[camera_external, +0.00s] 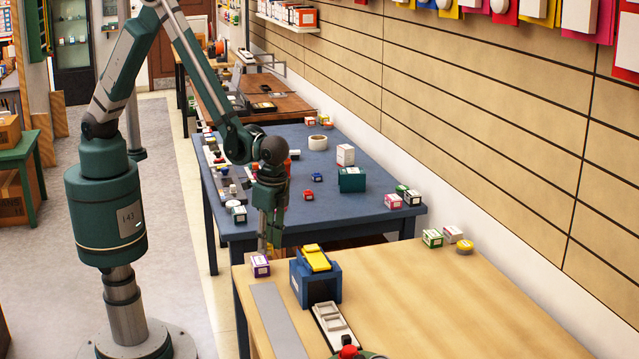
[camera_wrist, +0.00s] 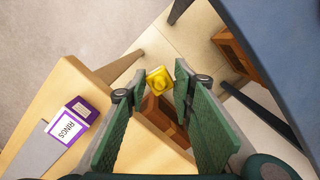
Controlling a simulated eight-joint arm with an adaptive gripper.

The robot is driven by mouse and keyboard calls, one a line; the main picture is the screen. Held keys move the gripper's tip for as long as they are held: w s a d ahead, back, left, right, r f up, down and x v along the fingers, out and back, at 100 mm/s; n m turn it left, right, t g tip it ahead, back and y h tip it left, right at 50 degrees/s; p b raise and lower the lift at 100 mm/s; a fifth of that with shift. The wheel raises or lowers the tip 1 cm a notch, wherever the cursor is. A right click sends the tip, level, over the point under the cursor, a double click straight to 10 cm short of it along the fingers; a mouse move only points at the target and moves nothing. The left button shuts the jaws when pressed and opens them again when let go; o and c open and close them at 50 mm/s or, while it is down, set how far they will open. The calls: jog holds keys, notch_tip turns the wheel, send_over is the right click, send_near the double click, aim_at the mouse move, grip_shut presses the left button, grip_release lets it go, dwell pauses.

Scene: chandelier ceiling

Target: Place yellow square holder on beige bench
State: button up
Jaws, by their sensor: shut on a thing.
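My gripper (camera_external: 269,238) is low at the gap between the blue table and the beige bench (camera_external: 450,300), near the bench's back left corner. In the wrist view, my gripper (camera_wrist: 160,80) is shut on a small yellow square holder (camera_wrist: 158,79), which sits between the fingertips. The holder is held over the gap, beside the edge of the beige bench (camera_wrist: 72,88). In the external view I cannot make out the holder at the fingers.
A purple-and-white box (camera_external: 260,266) stands on the bench's back left corner; the wrist view shows its "RINGS" label (camera_wrist: 66,129). A blue block (camera_external: 316,284) with a yellow item (camera_external: 316,257) on top is close by. The bench's middle is clear. The blue table (camera_external: 330,209) lies behind.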

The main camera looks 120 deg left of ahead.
notch_tip(320, 180, up, 17)
jog(key=s+a+p, duration=0.1)
jog(key=s+a, duration=0.2)
jog(key=a, duration=0.9)
jog(key=s+a+n, duration=0.1)
jog(key=s+a, duration=0.3)
jog(key=a, duration=0.8)
jog(key=s+a+p, duration=0.1)
jog(key=s+a, duration=0.2)
jog(key=a, duration=0.8)
jog(key=s+a+n+p, duration=0.2)
jog(key=s+a, duration=2.3)
jog(key=shift+w+f, duration=0.15)
jog(key=shift+f, duration=2.3)
jog(key=shift+f+b, duration=0.35)
jog(key=shift+f, duration=2.75)
